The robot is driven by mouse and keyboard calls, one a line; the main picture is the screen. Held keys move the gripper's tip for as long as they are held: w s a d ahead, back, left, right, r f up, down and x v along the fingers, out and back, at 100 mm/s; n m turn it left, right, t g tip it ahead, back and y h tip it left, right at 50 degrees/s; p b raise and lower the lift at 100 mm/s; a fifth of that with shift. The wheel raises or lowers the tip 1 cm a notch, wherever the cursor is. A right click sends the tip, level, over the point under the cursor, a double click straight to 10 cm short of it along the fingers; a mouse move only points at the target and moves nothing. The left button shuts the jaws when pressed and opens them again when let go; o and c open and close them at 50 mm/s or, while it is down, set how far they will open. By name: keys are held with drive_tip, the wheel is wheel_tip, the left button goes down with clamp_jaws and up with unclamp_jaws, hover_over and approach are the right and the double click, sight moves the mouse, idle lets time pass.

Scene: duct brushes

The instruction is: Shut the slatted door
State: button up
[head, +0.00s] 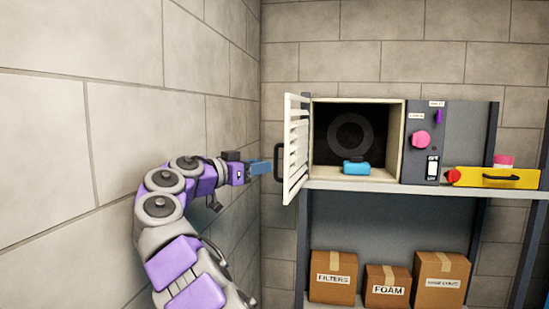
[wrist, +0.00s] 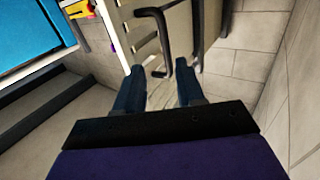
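The slatted door (head: 295,148) is white and stands open, swung out at the left side of a box with a dark interior (head: 352,130). It has a dark bar handle (head: 279,163) on its outer face. My gripper (head: 262,168) is just left of this handle in the head view. In the wrist view my gripper (wrist: 158,78) has its two blue fingers apart with nothing between them. The handle (wrist: 162,38) is just ahead of the fingertips, and the door (wrist: 140,22) lies beyond it. Whether a finger touches the handle I cannot tell.
A blue object (head: 356,168) sits in the box opening. Cardboard boxes (head: 387,285) stand below. A block wall (head: 110,130) is close on my left.

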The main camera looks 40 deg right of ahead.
drive_tip(key=p, duration=0.1)
hover_over(281, 180)
drive_tip(key=s+a, duration=0.1)
drive_tip(key=a, duration=0.2)
drive_tip(key=shift+w+d+r+p, duration=0.3)
drive_tip(key=shift+w+r+p, duration=0.05)
drive_tip(key=shift+r, duration=0.05)
drive_tip(key=shift+d+f, duration=0.25)
drive_tip(key=shift+d, duration=0.85)
drive_tip(key=shift+c, duration=0.6)
drive_tip(key=shift+w+d+f, duration=0.1)
drive_tip(key=shift+d+f, duration=0.05)
drive_tip(key=shift+d, duration=0.4)
drive_tip(key=c, duration=0.3)
drive_tip(key=shift+a, duration=0.45)
clamp_jaws()
drive_tip(key=shift+w+a+r, duration=0.15)
drive_tip(key=shift+a+r, duration=0.05)
drive_tip(key=shift+a, duration=0.3)
